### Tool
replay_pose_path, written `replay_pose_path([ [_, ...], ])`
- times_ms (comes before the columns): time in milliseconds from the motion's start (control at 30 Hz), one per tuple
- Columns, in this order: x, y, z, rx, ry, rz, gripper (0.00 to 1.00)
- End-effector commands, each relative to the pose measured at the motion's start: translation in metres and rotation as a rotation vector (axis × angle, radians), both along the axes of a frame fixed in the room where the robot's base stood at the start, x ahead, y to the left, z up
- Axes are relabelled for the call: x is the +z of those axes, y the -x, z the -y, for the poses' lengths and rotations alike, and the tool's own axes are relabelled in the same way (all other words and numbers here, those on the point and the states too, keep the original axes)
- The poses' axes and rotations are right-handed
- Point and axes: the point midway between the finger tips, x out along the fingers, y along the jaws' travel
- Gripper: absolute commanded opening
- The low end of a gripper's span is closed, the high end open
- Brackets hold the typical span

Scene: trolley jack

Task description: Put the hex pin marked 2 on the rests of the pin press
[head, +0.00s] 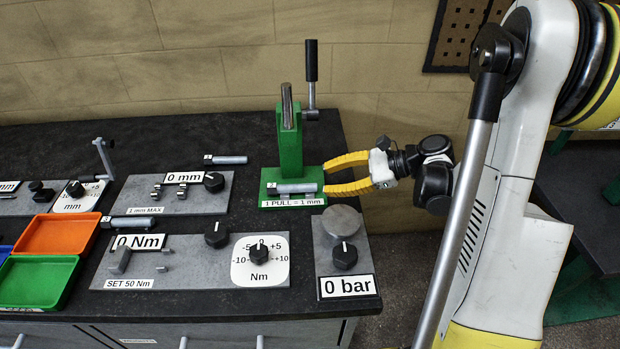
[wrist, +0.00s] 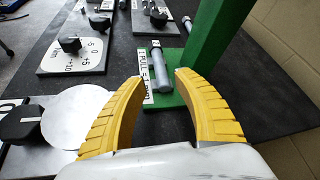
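The green pin press (head: 291,150) stands at the right end of the bench, with a lever and a label "1 PULL = 1 mm". A grey hex pin (head: 297,188) lies across the front of its base; it also shows in the wrist view (wrist: 160,72). In the wrist view the pin's near end is just ahead of the gap between the fingertips (wrist: 160,80), with no clear contact.
Another pin (head: 226,160) lies left of the press, and a third (head: 128,222) lies farther left. A 0 bar unit (head: 344,286) with a round pad stands in front of the press. Dial plates (head: 215,275) and orange and green trays (head: 37,282) fill the left.

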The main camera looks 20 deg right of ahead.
Motion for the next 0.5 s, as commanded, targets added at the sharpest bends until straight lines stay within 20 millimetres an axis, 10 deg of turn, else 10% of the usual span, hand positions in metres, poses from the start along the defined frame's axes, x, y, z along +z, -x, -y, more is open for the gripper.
replay_pose_path([
  [267, 0.028, 0.001, 0.014, -0.046, -0.036, 0.013, 0.37],
  [367, 0.077, -0.029, 0.002, -0.182, -0.159, 0.040, 0.37],
  [500, 0.193, -0.076, -0.009, -0.494, -0.557, 0.045, 0.37],
])
